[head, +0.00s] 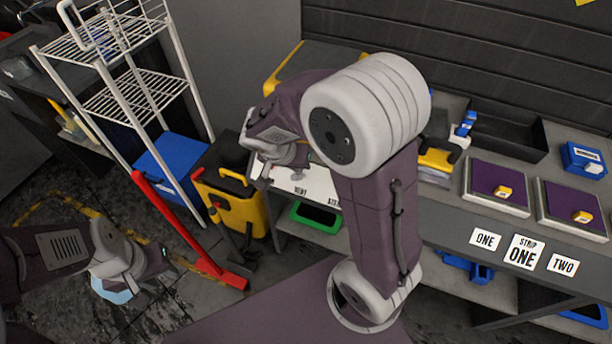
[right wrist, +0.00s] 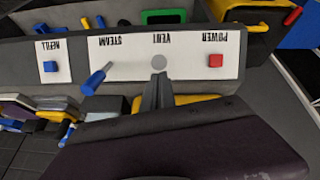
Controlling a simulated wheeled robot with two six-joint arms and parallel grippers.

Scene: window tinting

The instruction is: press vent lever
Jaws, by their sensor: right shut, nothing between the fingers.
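A white control panel (right wrist: 130,69) shows in the right wrist view, its labels REFILL, STEAM, VENT and POWER upside down. A grey round part (right wrist: 159,61) sits by the VENT label. My right gripper (right wrist: 158,78) is shut and empty, its tips just below that part in the picture; I cannot tell whether they touch. Whether a vent lever lies behind the fingers is hidden. A blue-handled lever (right wrist: 93,81) leans by STEAM. In the head view the panel (head: 318,184) is partly behind my right arm. My left gripper (head: 150,268) is low at the left, its fingers unclear.
A red button (right wrist: 215,60) is by POWER and a blue one (right wrist: 50,66) by REFILL. A yellow bucket (head: 236,200), a red-handled tool (head: 180,225) and a white wire rack (head: 125,95) stand left of the bench. Purple pads (head: 497,185) lie at the right.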

